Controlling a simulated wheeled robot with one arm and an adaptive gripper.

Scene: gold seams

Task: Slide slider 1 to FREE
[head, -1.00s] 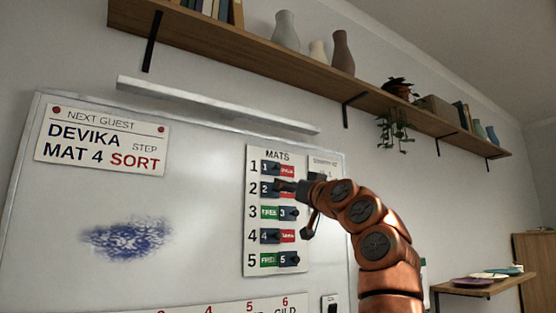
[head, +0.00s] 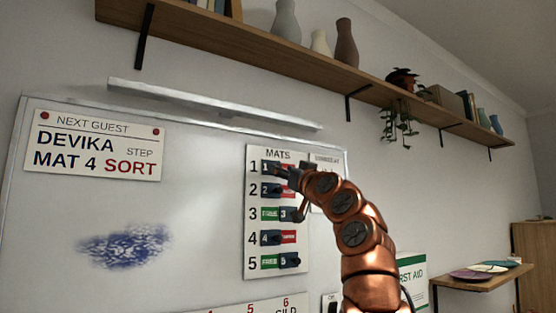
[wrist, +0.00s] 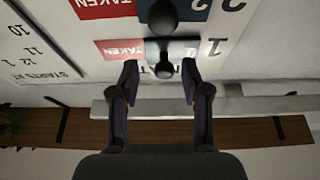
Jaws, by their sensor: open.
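The MATS panel (head: 252,225) on the whiteboard has several numbered sliders. In the wrist view, upside down, slider 1 (wrist: 179,50) is a dark block with a black knob (wrist: 163,68), beside the number 1. Red TAKEN shows on its other side; no green FREE is visible in that row. My gripper (wrist: 160,77) is open, its two fingers apart with the knob between and just beyond their tips. I cannot tell if they touch it. In the head view my gripper (head: 282,170) is at row 1 and partly hides slider 1.
Slider 2 (wrist: 190,8) sits close to slider 1, also with TAKEN showing. A pale ledge (head: 210,104) and a wooden shelf (head: 280,66) with vases and a plant are above the panel. A small paper sign (head: 326,160) is right of it.

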